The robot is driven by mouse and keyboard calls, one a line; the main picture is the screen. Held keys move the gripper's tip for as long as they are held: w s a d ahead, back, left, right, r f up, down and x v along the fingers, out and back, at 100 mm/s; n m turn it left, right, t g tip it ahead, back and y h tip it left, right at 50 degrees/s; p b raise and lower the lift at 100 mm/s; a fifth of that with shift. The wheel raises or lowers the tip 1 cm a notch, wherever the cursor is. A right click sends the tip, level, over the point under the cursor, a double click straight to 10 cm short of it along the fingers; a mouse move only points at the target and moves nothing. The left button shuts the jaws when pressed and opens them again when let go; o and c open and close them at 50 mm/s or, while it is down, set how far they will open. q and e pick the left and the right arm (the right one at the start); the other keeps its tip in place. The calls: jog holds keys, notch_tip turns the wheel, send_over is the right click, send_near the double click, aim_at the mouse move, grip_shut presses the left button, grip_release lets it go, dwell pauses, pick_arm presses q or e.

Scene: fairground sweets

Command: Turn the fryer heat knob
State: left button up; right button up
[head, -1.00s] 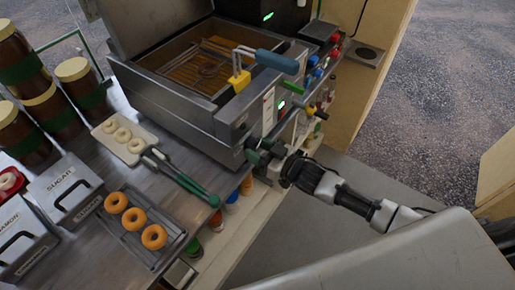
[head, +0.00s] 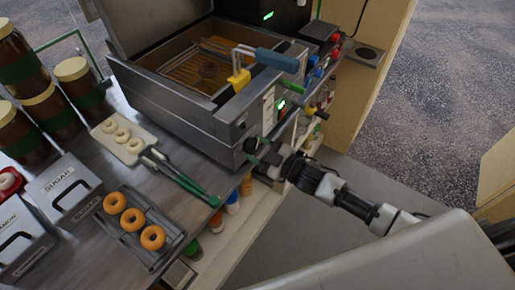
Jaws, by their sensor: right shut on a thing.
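The fryer (head: 185,110) is a steel box with an open oil well at the top centre. Its dark round heat knob (head: 250,145) sits low on the front face, near the corner facing me. My right gripper (head: 258,157) reaches in from the right, its fingertips at the knob. It is shut on the knob, and the fingers partly hide where they meet it. My left gripper is not in view.
The counter holds a tray of orange doughnuts (head: 150,262), a pale tray with doughnuts (head: 107,143), green-tipped tongs (head: 180,178), a sugar bin (head: 62,188) and jars (head: 50,110). A blue-handled basket (head: 277,60) hangs at the fryer. Bottles stand on a shelf below.

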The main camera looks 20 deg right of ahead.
dwell(0.4)
jog(key=o, duration=0.9)
jog(key=shift+o, duration=0.2)
jog(key=b+v, duration=0.2)
jog(key=v, duration=0.9)
